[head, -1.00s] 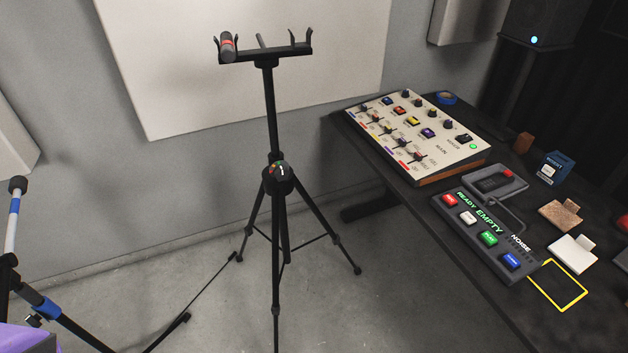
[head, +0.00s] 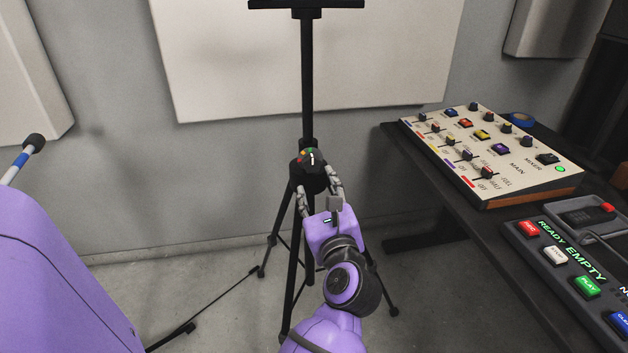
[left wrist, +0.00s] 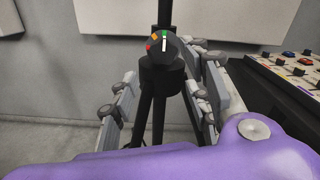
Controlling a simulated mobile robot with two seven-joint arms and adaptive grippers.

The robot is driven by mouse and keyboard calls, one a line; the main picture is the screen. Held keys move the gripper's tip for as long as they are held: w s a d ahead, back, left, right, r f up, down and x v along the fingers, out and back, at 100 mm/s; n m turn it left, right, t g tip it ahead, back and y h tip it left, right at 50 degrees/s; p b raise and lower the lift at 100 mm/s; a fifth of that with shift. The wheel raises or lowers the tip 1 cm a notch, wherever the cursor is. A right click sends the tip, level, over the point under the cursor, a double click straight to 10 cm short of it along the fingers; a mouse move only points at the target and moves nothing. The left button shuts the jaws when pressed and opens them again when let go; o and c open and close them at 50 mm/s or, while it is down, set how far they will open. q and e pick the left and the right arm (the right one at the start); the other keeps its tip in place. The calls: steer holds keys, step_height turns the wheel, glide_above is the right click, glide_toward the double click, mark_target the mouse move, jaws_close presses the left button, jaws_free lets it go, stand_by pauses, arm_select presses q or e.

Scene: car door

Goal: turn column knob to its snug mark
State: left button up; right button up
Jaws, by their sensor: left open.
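The column knob (head: 309,158) is a black disc on the tripod stand's collar, with red, orange and green marks and a white pointer line. In the left wrist view the knob (left wrist: 163,50) shows its pointer lying close to the green mark; no label can be read. My left gripper (head: 318,181) is open, its fingers on either side of the collar just below the knob in the head view. In the left wrist view its fingers (left wrist: 163,98) stand left and right of the stand; whether they touch it I cannot tell. My right gripper is not in view.
The black stand's column (head: 308,80) rises above the knob to a crossbar cut by the top edge. On the right, a dark table holds a mixer (head: 490,150) and a button console (head: 575,265). Another stand's tip (head: 33,143) shows at left. A pale panel (head: 215,60) hangs behind.

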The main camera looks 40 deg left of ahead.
mark_target(310, 168)
arm_select(q)
steer(key=x, duration=0.6)
steer(key=shift+w+a+r, duration=0.1)
steer(key=shift+w+a, duration=0.35)
steer(key=shift+a, duration=0.05)
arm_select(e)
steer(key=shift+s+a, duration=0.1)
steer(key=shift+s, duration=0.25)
arm_select(q)
steer(key=c, duration=0.9)
steer(key=shift+c, duration=0.7)
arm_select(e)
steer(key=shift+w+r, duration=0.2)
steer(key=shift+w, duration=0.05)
